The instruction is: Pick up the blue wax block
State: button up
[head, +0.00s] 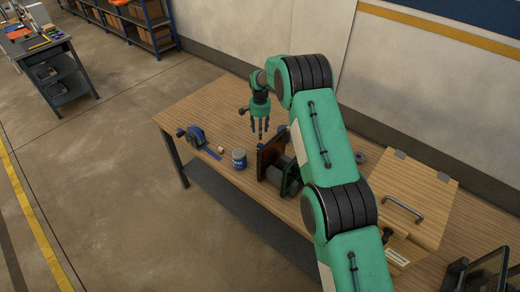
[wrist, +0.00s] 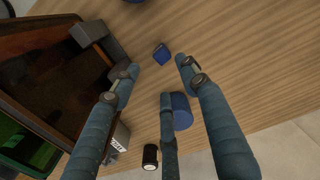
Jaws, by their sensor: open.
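The blue wax block (wrist: 161,54) is a small dark blue cube on the wooden table in the wrist view. It lies between and just beyond the fingertips, with nothing touching it. My gripper (wrist: 158,70) is open and empty, its three fingers spread and pointing down at the table. In the head view my gripper (head: 259,130) hangs above the table, left of the dark upright device.
A blue can (wrist: 181,110) stands close to the block, partly behind a finger; it also shows in the head view (head: 239,160). The dark-panelled device (wrist: 50,60) stands at the left. A blue tape dispenser (head: 196,136) is at the table's left end. Bare table lies right of the block.

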aim_at(260, 145)
jog(key=shift+f, duration=4.3)
jog(key=shift+f, duration=0.15)
jog(key=shift+f+p, duration=0.35)
jog(key=shift+f, duration=2.15)
jog(key=c, duration=1.1)
